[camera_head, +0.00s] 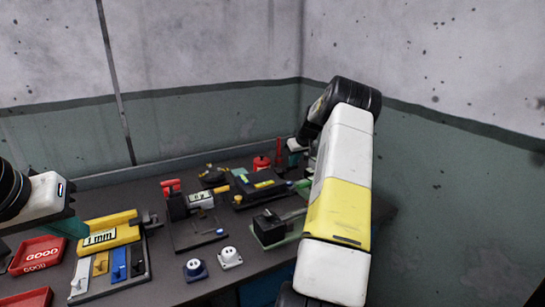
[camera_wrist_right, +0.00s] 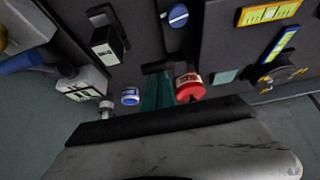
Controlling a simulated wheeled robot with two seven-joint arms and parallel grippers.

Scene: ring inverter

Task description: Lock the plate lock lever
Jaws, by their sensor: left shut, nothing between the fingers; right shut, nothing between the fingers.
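No part is clearly marked as the plate lock lever. My left gripper (camera_head: 72,227) is at the left edge, partly cut off, above the bench. It is shut and empty. My right gripper (camera_wrist_right: 158,90) shows its teal fingers together, empty, beside a red-and-white cylinder (camera_wrist_right: 190,86). In the head view my right arm hides most of it.
A yellow gauge (camera_head: 110,231) and a rack of coloured levers (camera_head: 112,270) stand at left near red trays (camera_head: 38,253).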

